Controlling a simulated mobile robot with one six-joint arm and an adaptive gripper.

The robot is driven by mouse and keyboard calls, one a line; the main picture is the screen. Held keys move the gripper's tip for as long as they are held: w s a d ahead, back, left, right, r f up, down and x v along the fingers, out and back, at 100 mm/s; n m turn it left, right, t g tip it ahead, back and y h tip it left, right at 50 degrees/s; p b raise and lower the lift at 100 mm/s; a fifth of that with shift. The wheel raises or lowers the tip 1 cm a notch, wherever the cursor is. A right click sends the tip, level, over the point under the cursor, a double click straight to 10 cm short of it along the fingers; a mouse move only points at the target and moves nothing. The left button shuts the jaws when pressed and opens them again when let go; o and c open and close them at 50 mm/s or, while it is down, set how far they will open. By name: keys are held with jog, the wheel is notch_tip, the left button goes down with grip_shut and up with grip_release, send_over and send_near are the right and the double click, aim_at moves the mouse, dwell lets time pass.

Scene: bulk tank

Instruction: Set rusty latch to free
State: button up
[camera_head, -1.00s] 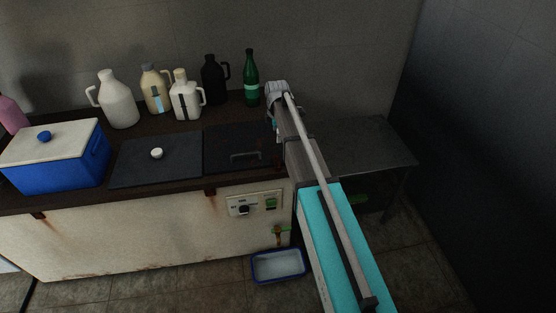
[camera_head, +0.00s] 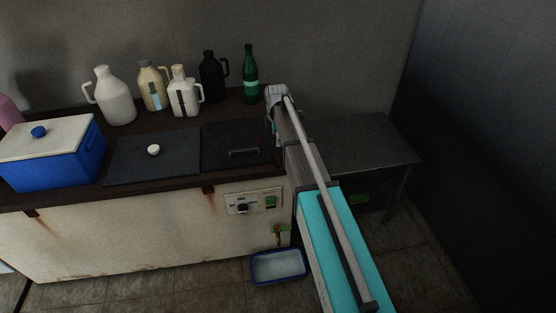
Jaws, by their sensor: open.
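The tank's pale front wall (camera_head: 120,238) carries two small dark latches under the rim, each with rust streaks below. One rusty latch (camera_head: 209,190) sits right of centre, left of the control panel. The other latch (camera_head: 33,212) is at the far left. I cannot read a setting on either. My arm reaches over the tank's right end. My gripper (camera_head: 273,128) is open and mostly hidden behind my own arm, near the right edge of the dark hatch lid (camera_head: 225,143). It is apart from both latches, and nothing shows in it.
A blue cooler (camera_head: 60,165), several jugs and a green bottle (camera_head: 250,75) stand on top. A control panel (camera_head: 255,201) is on the front. A blue-rimmed basin (camera_head: 278,278) lies on the floor below a green-handled valve (camera_head: 280,230). A metal table (camera_head: 370,145) stands right.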

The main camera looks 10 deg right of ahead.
aim_at(277, 155)
jog(key=shift+f+b, duration=4.5)
jog(key=shift+f, duration=0.25)
jog(key=c, duration=1.1)
jog(key=shift+d, duration=0.2)
jog(key=shift+c, duration=0.3)
jog(key=shift+a, duration=0.15)
